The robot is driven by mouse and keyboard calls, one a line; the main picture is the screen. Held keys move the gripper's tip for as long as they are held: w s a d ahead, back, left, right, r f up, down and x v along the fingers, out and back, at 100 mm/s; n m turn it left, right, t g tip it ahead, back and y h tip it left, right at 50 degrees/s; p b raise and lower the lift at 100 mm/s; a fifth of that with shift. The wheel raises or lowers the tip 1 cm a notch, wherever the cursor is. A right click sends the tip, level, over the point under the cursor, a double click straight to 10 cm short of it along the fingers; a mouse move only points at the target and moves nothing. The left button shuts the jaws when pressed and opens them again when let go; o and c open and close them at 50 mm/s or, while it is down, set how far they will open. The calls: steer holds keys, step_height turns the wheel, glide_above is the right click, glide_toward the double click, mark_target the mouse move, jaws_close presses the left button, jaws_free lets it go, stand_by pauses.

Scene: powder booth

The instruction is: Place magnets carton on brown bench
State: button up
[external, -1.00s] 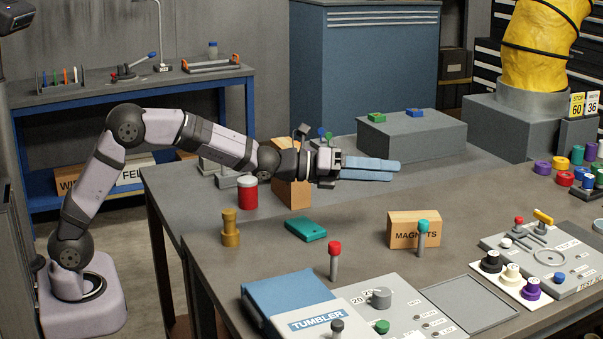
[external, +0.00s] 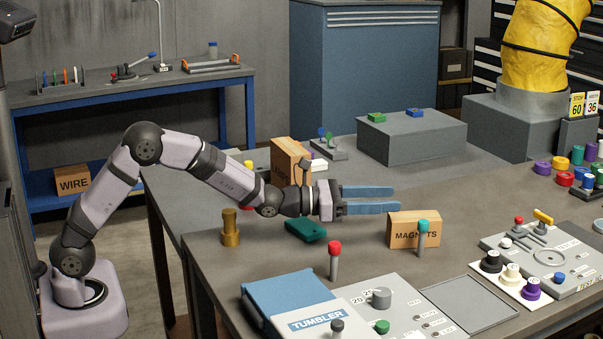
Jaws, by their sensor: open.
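The magnets carton (external: 400,231) is a brown box with dark lettering, upright on the worktable. A teal-topped grey peg stands in front of it and hides part of the word. My gripper (external: 397,199) is open and empty, its two blue fingers pointing right. In the picture the fingertips are just above the carton's top left; I cannot tell whether they touch it. The worktable (external: 460,262) has a grey-brown top and brown legs. A blue-framed workbench (external: 190,83) stands at the back left. Which of them is the brown bench is not clear.
A red-topped peg (external: 334,262), a teal block (external: 305,230) and a brass knob (external: 231,228) stand near my arm. Another brown carton (external: 290,160) is behind it. Panels and a blue TUMBLER box (external: 290,300) fill the front. A grey block (external: 415,137) stands behind.

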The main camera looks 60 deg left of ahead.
mark_target(389, 222)
step_height(389, 222, down, 6)
steer(key=shift+f+p, duration=0.15)
steer(key=shift+p, duration=0.2)
steer(key=shift+w+d+r, duration=0.15)
steer(key=shift+w+r, duration=0.1)
steer(key=shift+w, duration=0.2)
steer(key=shift+w+d, duration=0.2)
steer(key=shift+w, duration=0.25)
steer(key=shift+p+x, duration=1)
steer(key=shift+x, duration=1.8)
